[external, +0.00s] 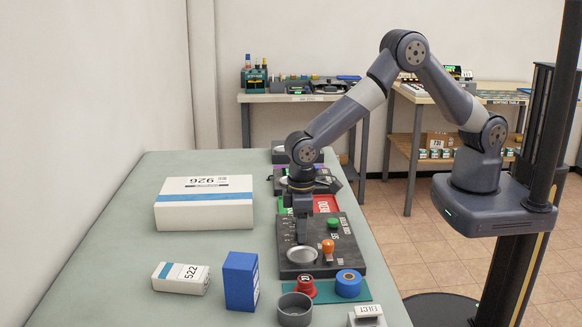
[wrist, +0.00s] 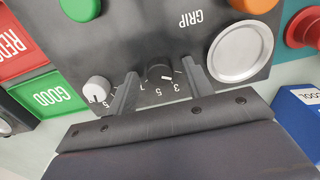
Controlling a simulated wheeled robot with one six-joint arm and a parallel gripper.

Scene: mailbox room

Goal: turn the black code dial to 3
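The black code dial (wrist: 159,72) sits on the dark control panel, with small white numbers 7, 5 and 3 along its near side in the wrist view. Its short white mark points to the lower right, roughly on the side of the 3; the exact setting is hard to read. My gripper (wrist: 160,78) is open, its two fingers apart on either side of the dial, with gaps to it. In the external view my gripper (external: 303,236) points down over the panel (external: 345,258) and hides the dial.
A white knob (wrist: 97,88) is just left of the fingers in the wrist view. A round silver dish (wrist: 240,51), an orange knob (external: 328,247) and a green button (external: 333,224) are on the panel. Boxes (external: 204,204) stand left on the table.

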